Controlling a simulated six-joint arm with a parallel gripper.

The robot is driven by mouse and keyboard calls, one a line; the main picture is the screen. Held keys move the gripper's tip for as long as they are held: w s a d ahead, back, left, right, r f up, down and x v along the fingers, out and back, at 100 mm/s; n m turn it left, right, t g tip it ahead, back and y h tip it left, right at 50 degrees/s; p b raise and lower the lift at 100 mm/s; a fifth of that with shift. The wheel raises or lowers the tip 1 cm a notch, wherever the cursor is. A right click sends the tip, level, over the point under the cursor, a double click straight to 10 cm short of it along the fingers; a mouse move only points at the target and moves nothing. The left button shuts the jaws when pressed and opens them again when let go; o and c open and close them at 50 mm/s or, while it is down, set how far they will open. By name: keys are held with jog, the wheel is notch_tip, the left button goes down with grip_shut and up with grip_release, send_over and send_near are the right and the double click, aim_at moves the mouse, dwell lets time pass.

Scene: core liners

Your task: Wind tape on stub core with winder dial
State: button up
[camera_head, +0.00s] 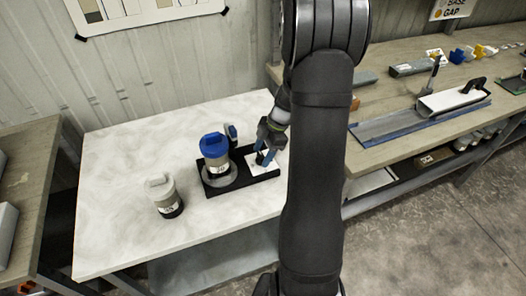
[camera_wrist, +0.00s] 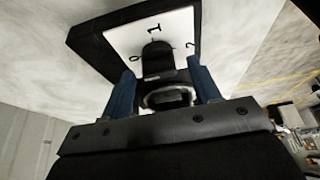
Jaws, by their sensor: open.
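At the right end is a white dial card (camera_head: 252,164), marked 0, 1 and 2 in the wrist view (camera_wrist: 125,40). A dark dial knob (camera_wrist: 157,57) stands on the card, its top toward the 1. My gripper (camera_head: 264,156) is at the dial, its blue fingers (camera_wrist: 163,88) open on both sides of the knob; I cannot tell whether they touch it.
A second core with a pale grey cap (camera_head: 160,188) stands upright on the white table (camera_head: 120,150), left of the winder. The table's left part is clear. A wooden bench (camera_head: 385,90) with tools is at right.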

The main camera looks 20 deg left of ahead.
jog(key=c, duration=1)
jog(key=shift+m, duration=0.3)
jog(key=m+t, duration=0.1)
jog(key=m, duration=0.1)
jog(key=m+t+y, duration=0.1)
jog(key=m, duration=0.2)
jog(key=shift+s, duration=0.1)
jog(key=m+t, duration=0.1)
jog(key=m, duration=0.1)
jog(key=m+t, duration=0.1)
jog(key=m, duration=0.2)
jog(key=shift+s+m, duration=0.2)
jog(key=shift+m, duration=0.1)
jog(key=m+t, duration=0.1)
jog(key=m, duration=0.2)
jog(key=m+t+h, duration=0.1)
jog(key=m, duration=0.2)
jog(key=shift+s+m+t, duration=0.1)
jog(key=shift+m+t, duration=0.2)
jog(key=shift+m, duration=0.1)
jog(key=shift+s+a+m+t+h, duration=0.1)
jog(key=shift+m+t+h, duration=0.3)
jog(key=shift+m, duration=1.15)
jog(key=shift+a+m+t+h, duration=0.1)
jog(key=shift+m+h, duration=0.5)
jog(key=shift+m, duration=1.35)
